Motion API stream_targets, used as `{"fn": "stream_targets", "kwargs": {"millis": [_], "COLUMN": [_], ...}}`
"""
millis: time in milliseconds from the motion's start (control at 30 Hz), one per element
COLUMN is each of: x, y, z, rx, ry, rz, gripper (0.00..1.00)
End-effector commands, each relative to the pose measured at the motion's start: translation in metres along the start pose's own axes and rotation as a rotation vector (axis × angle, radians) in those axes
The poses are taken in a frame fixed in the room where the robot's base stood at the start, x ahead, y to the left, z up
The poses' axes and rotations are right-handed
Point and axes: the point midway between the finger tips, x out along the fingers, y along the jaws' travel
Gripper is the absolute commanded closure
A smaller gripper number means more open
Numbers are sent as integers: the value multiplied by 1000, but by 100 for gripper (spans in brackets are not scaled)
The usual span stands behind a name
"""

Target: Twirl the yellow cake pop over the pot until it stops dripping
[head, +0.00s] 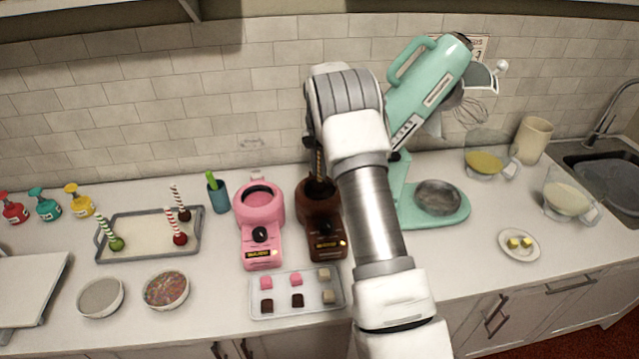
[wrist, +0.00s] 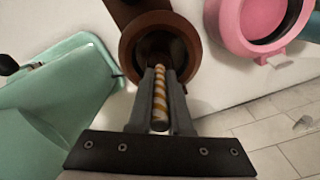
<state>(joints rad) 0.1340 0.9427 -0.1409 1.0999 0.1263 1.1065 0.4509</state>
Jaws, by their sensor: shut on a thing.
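My gripper (wrist: 160,82) is shut on the yellow-and-white striped stick of the yellow cake pop (wrist: 160,98). The stick lies between the two dark fingers and points toward the brown melting pot (wrist: 128,53). The pop's head is not clear; the pot's opening is dark around the fingertips, and I cannot tell whether the head is inside or above it. In the head view the brown pot (head: 325,240) stands right of the pink pot, partly behind my arm, and my gripper is mostly hidden there above it.
The pink pot (head: 258,205) stands close left of the brown one. The teal mixer (head: 430,85) is close on the right. A tray of candy pieces (head: 285,306) lies in front. A grey tray (head: 125,252) with three cake pops is left. Bowls (head: 101,297) stand at the front left.

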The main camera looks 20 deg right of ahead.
Motion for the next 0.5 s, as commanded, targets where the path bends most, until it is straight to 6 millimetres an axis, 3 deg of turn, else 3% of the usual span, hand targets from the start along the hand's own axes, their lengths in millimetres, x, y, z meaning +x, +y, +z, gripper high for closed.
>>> {"fn": "stream_targets", "kwargs": {"millis": [233,500], "x": [-6,-27], "y": [0,0], "z": [0,0], "rx": [-2,-2], "ry": [0,1], "rz": [-1,-1], "gripper": [100,100]}}
